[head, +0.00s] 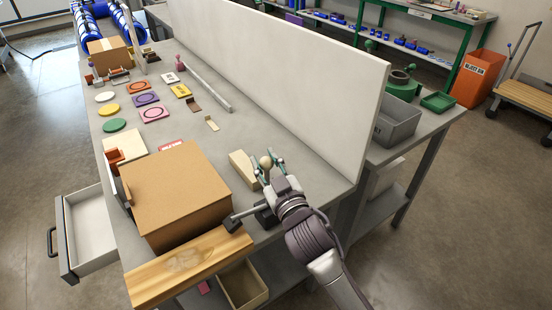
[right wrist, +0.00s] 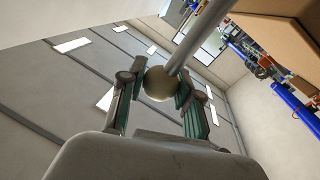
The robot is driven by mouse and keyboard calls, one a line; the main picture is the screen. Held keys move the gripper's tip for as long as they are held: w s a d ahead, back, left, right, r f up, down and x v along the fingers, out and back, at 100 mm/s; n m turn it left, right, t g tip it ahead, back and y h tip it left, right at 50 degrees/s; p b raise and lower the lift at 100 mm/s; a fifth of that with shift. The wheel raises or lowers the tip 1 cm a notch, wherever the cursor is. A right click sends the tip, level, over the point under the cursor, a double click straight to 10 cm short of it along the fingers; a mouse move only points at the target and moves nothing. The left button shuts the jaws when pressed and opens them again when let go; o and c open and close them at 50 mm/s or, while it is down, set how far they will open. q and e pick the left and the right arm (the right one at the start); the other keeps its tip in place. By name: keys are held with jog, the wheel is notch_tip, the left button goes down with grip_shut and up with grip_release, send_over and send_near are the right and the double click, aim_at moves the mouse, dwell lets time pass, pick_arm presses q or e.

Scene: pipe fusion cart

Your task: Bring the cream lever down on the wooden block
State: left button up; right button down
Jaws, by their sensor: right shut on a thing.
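The cream ball knob of the lever (head: 265,162) sits between the fingers of my right gripper (head: 267,165), which is shut on it. In the right wrist view the cream knob (right wrist: 160,83) is between both fingertips, and its grey rod (right wrist: 198,37) runs up and to the right. A pale wooden block (head: 242,170) lies on the grey bench just left of the gripper in the head view. The gripper and my arm hide much of the lever's lower part and pivot. My left gripper is not in view.
A large cardboard box (head: 175,192) stands left of the gripper. A wooden board (head: 190,266) lies at the bench's near edge. A tall pale panel (head: 285,75) runs along the right side. Coloured discs and tiles occupy the far left bench.

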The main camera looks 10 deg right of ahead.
jog(key=shift+s+a+f+n, duration=0.1)
jog(key=shift+s+a+n, duration=0.15)
jog(key=shift+a+n, duration=0.45)
jog(key=shift+a, duration=0.1)
jog(key=c, duration=1)
grip_release()
jog(key=shift+c, duration=0.2)
jog(key=shift+o, duration=1.3)
jog(key=shift+s+a, duration=0.1)
jog(key=shift+a, duration=0.1)
jog(key=s+d+f, duration=0.1)
jog(key=s+d, duration=0.1)
jog(key=s, duration=0.9)
jog(key=shift+s+d, duration=0.15)
jog(key=shift+s, duration=0.2)
jog(key=shift+f, duration=0.1)
